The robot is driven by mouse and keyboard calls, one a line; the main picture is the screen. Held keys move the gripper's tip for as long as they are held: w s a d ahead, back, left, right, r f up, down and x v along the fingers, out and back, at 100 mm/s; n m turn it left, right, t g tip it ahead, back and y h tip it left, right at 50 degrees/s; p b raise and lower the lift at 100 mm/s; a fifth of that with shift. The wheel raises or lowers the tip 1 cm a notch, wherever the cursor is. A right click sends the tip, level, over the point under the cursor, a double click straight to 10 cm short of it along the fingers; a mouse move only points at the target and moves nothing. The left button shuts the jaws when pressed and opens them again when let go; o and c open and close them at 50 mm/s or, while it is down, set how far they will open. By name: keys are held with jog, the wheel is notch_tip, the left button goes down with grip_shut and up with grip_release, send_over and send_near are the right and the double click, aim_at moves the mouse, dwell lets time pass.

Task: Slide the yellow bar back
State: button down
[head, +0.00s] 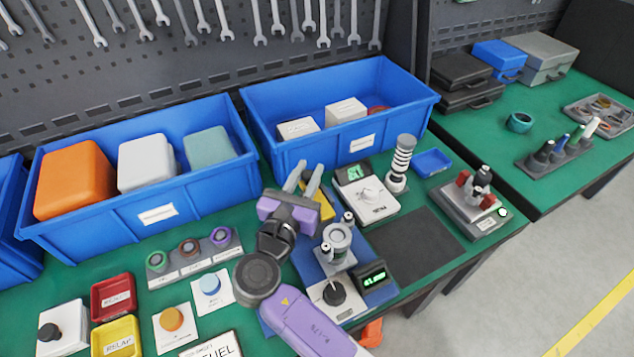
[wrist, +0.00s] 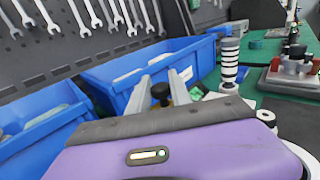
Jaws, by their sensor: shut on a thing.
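The yellow bar (head: 325,205) belongs to the blue-based test fixture (head: 319,268) at the middle front of the bench in the head view. In the wrist view a strip of the yellow bar (wrist: 178,88) shows between the two grey fingers, beside a black knob (wrist: 160,92). My gripper (head: 304,174) has its fingers on either side of the bar and is shut on it. The purple gripper body hides part of the bar and fixture. The exact contact is hard to see. The fixture's round metal part (head: 338,237) stands just right of my gripper.
Two blue bins (head: 150,215) (head: 350,150) stand behind. A display with green digits (head: 372,277) is on the fixture. A dark mat (head: 415,245) lies clear at right.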

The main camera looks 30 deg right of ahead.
jog(key=shift+w, duration=0.75)
jog(key=shift+r, duration=0.1)
jog(key=c, duration=1.2)
grip_release()
jog(key=shift+w, duration=0.1)
jog(key=shift+o, duration=0.2)
jog(key=v, duration=0.8)
